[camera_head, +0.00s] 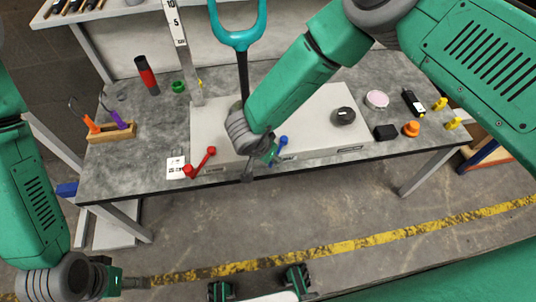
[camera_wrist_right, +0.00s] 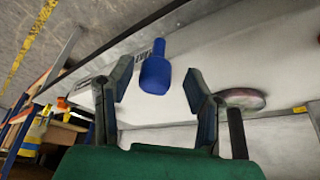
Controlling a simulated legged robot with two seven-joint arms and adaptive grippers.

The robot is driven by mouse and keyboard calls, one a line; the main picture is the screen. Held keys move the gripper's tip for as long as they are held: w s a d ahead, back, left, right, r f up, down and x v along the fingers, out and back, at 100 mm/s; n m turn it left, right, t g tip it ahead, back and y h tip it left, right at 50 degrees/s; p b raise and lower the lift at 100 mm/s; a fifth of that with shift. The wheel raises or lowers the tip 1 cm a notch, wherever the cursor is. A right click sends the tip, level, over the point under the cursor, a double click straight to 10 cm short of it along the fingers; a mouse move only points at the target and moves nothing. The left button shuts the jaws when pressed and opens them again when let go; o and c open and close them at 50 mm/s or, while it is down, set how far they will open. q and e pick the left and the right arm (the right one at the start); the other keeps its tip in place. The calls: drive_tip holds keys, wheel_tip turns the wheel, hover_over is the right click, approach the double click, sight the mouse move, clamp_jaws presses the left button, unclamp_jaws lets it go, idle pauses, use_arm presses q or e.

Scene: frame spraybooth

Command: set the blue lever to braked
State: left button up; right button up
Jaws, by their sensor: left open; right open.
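The blue lever (camera_head: 279,147) is at the front edge of the white panel box (camera_head: 308,108), partly hidden behind my right gripper (camera_head: 262,160). In the right wrist view, the lever's blue knob (camera_wrist_right: 155,74) shows between the two open fingers of my right gripper (camera_wrist_right: 158,88). I cannot tell if either finger touches it. My left gripper (camera_head: 122,282) is open and empty, low at the left, in front of the table and away from the lever.
A red lever (camera_head: 203,160) stands left of the blue one. A teal-handled tool (camera_head: 238,38) rises behind the box. A wooden rack (camera_head: 110,131) is at the left, with a black puck (camera_head: 343,116) on the box and an orange knob (camera_head: 411,129) at the right.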

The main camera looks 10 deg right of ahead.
drive_tip(key=v, duration=1.1)
drive_tip(key=shift+a+r, duration=0.15)
drive_tip(key=shift+r, duration=0.1)
drive_tip(key=s+d+f+n+t+y, duration=0.1)
drive_tip(key=s+d+f+n, duration=0.25)
drive_tip(key=d, duration=0.35)
drive_tip(key=s+d+f+n+t+y, duration=0.1)
drive_tip(key=s+d+f+n, duration=0.3)
drive_tip(key=d, duration=0.3)
drive_tip(key=s+d+n+g, duration=0.1)
drive_tip(key=s+d, duration=0.3)
drive_tip(key=s, duration=0.4)
drive_tip(key=s+d+f+n+g+y, duration=0.1)
drive_tip(key=s+d+g, duration=0.2)
drive_tip(key=s, duration=0.5)
drive_tip(key=shift+s+d+n, duration=0.35)
drive_tip(key=shift+d, duration=0.3)
drive_tip(key=shift+f, duration=0.15)
drive_tip(key=shift+w, duration=0.15)
